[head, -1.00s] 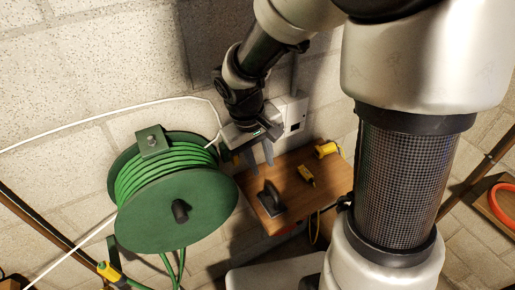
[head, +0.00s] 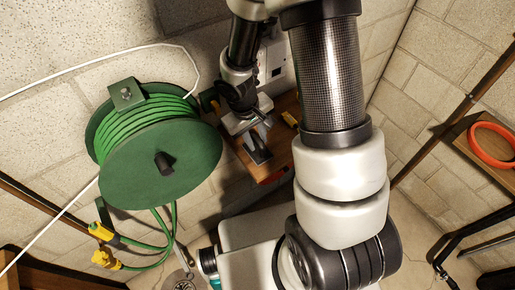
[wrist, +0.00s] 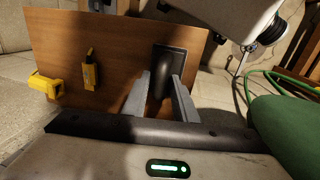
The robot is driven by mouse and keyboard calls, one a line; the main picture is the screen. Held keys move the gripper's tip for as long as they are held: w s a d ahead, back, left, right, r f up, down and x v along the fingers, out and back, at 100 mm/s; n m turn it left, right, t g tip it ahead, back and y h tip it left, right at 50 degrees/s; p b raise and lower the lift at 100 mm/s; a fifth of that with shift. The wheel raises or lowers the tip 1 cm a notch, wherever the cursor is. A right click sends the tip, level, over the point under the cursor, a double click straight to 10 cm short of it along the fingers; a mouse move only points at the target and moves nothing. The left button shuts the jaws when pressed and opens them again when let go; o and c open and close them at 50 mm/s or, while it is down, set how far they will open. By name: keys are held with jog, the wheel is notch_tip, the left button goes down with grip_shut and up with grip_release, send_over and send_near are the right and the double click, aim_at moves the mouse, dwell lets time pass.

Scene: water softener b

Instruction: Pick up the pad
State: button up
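The pad (head: 259,155) is a dark, flat rectangular piece with a raised handle, lying on a wooden shelf (head: 281,160). In the wrist view the pad (wrist: 176,62) is just beyond my fingertips, with its handle lined up between them. My gripper (head: 258,136) is over the pad in the head view and partly covers it. In the wrist view my gripper (wrist: 161,82) is open, with one grey finger on each side of the handle. I cannot tell whether either finger touches it.
A yellow tool (wrist: 90,72) and another yellow item (wrist: 45,86) lie on the shelf, left of the pad in the wrist view. A grey-white box (head: 272,65) is on the wall behind.

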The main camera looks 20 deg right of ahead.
aim_at(257, 137)
jog(key=shift+f, duration=0.15)
grip_shut()
notch_tip(257, 137, up, 10)
jog(key=shift+p, duration=0.75)
